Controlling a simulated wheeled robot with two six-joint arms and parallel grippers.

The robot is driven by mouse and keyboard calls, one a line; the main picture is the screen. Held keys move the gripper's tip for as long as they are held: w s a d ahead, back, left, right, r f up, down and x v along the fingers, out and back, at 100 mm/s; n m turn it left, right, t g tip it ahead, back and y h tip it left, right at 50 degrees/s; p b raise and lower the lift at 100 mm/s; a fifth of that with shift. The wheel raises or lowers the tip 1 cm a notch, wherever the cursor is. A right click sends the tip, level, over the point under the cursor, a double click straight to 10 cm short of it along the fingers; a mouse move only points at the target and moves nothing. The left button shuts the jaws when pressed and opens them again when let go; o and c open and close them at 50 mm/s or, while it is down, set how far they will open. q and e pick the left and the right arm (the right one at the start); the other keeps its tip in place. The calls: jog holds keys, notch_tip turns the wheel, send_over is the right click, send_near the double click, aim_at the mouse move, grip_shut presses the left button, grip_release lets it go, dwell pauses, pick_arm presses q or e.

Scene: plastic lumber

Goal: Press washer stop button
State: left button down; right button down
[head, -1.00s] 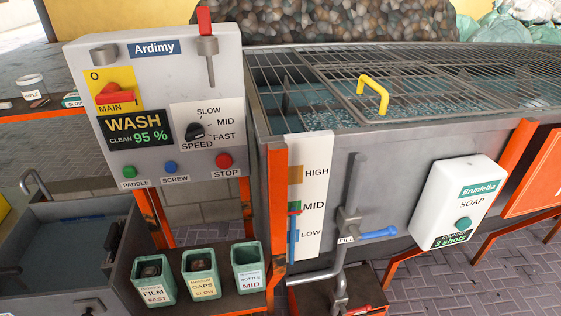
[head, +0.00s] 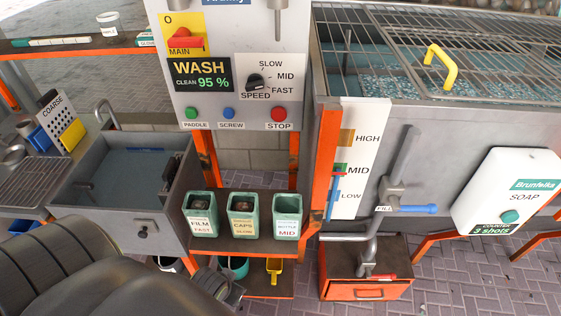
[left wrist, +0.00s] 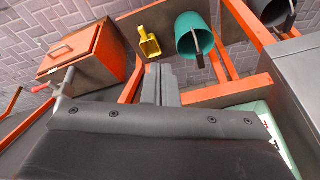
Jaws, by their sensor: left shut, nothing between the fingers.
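The red STOP button (head: 278,114) is at the lower right of the grey washer panel (head: 220,90), right of the blue SCREW button (head: 229,113) and the green PADDLE button (head: 191,113). The panel display reads WASH, CLEAN 95 %. My left arm comes in dark at the lower left of the head view, well below the panel. In the left wrist view my left gripper (left wrist: 168,85) is shut and empty, its fingers pointing toward the space under the shelf. The STOP button does not show there. My right gripper is not in view.
Three green cups, FILM (head: 201,228), CAPS (head: 243,229) and MID (head: 287,231), stand on a shelf below the panel. A yellow scoop (left wrist: 150,42) and a teal bucket (left wrist: 190,40) are near my left gripper. Orange posts flank the space under the panel.

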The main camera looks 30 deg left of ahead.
pick_arm(q)
jog(key=w+r+n+t+y, duration=0.1)
jog(key=w+r+n+t, duration=0.6)
jog(key=r, duration=0.4)
jog(key=w+d+r+n+t+p, duration=0.1)
jog(key=w+r+n+t, duration=0.6)
jog(key=r, duration=0.4)
jog(key=w+r+n+t+y, duration=0.1)
jog(key=w+r+n+t, duration=0.6)
jog(key=r, duration=0.5)
jog(key=shift+d+t+y, duration=0.15)
jog(key=shift+t+y, duration=0.15)
jog(key=shift+t, duration=0.2)
jog(key=shift+r, duration=0.1)
jog(key=shift+w, duration=0.15)
